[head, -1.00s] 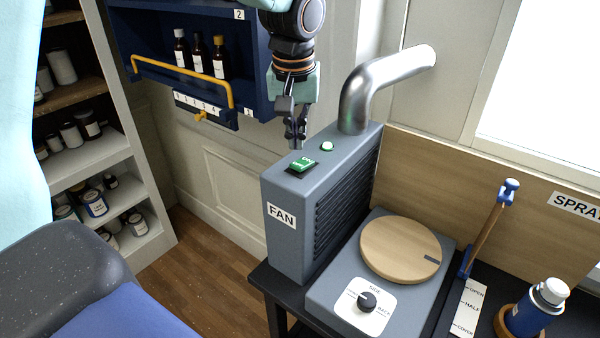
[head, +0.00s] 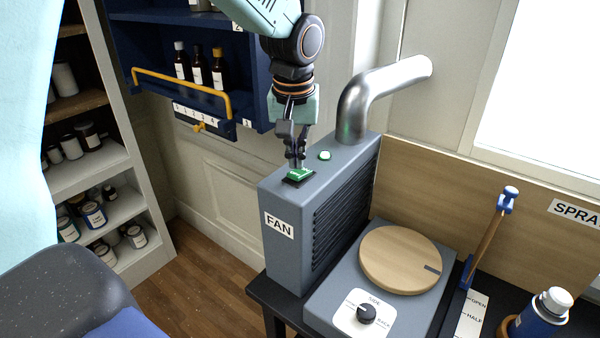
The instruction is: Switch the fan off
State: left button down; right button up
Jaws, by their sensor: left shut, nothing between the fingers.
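The fan (head: 292,232) is a grey box labelled FAN, with a slatted side and a silver pipe rising from its top. A green rocker switch (head: 300,175) in a dark frame sits on top near its front edge. A small round lamp (head: 324,155) behind the switch looks whitish. My left gripper (head: 295,165) is shut and empty, pointing down with its fingertips at the switch, apparently touching it. The fingers hide part of the switch and its lettering. My right gripper is not in view.
A silver pipe (head: 354,107) stands close behind the gripper. A blue wall cabinet (head: 251,60) with bottles and a yellow rail (head: 180,76) is at the left. A wooden disc (head: 399,258) and a dial (head: 366,314) are on a grey unit at the right.

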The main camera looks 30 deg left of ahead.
aim_at(295, 174)
pick_arm(q)
jog(key=shift+a, duration=0.25)
jog(key=shift+d, duration=0.2)
jog(key=shift+a+f, duration=0.15)
jog(key=shift+f, duration=0.15)
jog(key=shift+f, duration=0.15)
dwell(0.4)
jog(key=shift+f+b, duration=0.55)
jog(key=shift+f, duration=0.1)
dwell(0.4)
notch_tip(295, 174, up, 5)
jog(key=p, duration=0.5)
jog(key=shift+r+p, duration=0.8)
jog(key=shift+r, duration=0.35)
